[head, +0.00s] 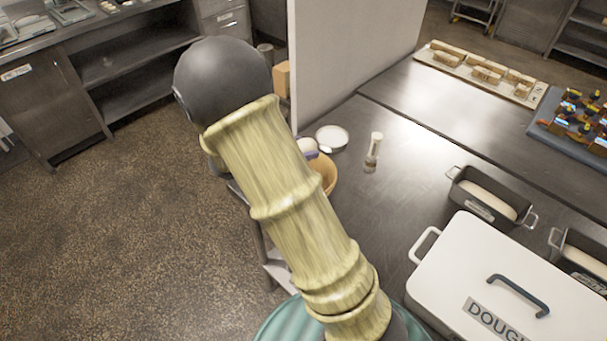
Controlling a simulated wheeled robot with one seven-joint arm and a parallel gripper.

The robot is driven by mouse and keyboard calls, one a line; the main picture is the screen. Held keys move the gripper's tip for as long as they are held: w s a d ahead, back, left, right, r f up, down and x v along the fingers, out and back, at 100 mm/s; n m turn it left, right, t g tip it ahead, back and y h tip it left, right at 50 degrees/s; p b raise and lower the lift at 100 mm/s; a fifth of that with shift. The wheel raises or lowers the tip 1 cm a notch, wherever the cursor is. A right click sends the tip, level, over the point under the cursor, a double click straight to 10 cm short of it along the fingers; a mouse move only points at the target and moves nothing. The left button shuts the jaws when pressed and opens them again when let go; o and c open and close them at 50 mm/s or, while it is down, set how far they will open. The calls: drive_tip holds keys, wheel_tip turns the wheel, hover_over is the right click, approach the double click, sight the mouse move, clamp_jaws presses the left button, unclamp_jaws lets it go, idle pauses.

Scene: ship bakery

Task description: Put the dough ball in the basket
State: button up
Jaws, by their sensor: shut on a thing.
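The basket (327,175) is tan and round and stands on the dark metal counter, partly hidden behind my arm. A pale rounded lump, the dough ball (307,146), shows at the arm's right edge, just above the basket's far side. A small purple-grey tip of my gripper (324,149) shows against it; the rest of the gripper is hidden behind my arm. The gripper is shut on the dough ball. I cannot tell how high the ball is above the basket.
A white bowl (332,138) and a shaker (373,152) stand close by on the counter. A pale partition (350,50) rises behind. Loaf tins (490,194) and a white lidded dough box (510,285) fill the right. The counter's middle is clear.

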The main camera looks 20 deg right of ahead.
wheel_tip(320, 180, down, 4)
drive_tip(key=shift+r, duration=0.1)
drive_tip(key=shift+f, duration=1.9)
drive_tip(key=shift+f, duration=0.4)
drive_tip(key=shift+f+b, duration=0.25)
drive_tip(key=shift+b, duration=0.15)
drive_tip(key=o, duration=1)
drive_tip(key=shift+r, duration=0.1)
